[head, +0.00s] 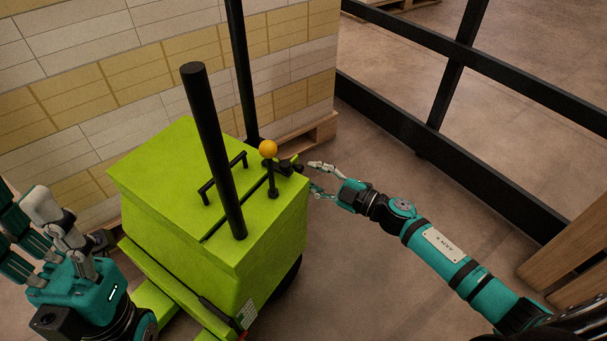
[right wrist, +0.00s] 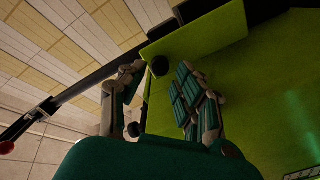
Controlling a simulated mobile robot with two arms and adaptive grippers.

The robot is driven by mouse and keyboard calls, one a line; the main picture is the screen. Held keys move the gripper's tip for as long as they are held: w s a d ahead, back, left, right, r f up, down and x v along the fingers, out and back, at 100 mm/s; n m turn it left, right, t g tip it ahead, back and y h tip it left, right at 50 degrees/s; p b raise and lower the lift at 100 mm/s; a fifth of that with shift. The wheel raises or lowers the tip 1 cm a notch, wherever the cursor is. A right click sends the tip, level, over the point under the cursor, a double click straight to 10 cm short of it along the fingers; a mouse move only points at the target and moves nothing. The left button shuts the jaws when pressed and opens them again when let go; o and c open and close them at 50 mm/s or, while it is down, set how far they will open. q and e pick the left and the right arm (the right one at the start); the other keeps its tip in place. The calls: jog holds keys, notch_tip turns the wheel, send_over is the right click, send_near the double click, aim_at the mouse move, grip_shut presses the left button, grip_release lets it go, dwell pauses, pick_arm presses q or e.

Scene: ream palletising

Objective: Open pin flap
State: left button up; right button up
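A lime-green machine (head: 170,180) stands in the middle of the head view. My left gripper (head: 35,225) is at the left edge, partly cut off, fingers apart and seemingly empty.
A thick black post (head: 212,150) and a black bar handle (head: 222,177) rise from the machine. A wall of stacked reams (head: 110,85) on a pallet stands behind. A black frame rail (head: 460,175) crosses the right. Brown floor (head: 390,165) between is clear.

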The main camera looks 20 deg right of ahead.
aim_at(302, 171)
jog(key=shift+x, duration=1.55)
grip_shut()
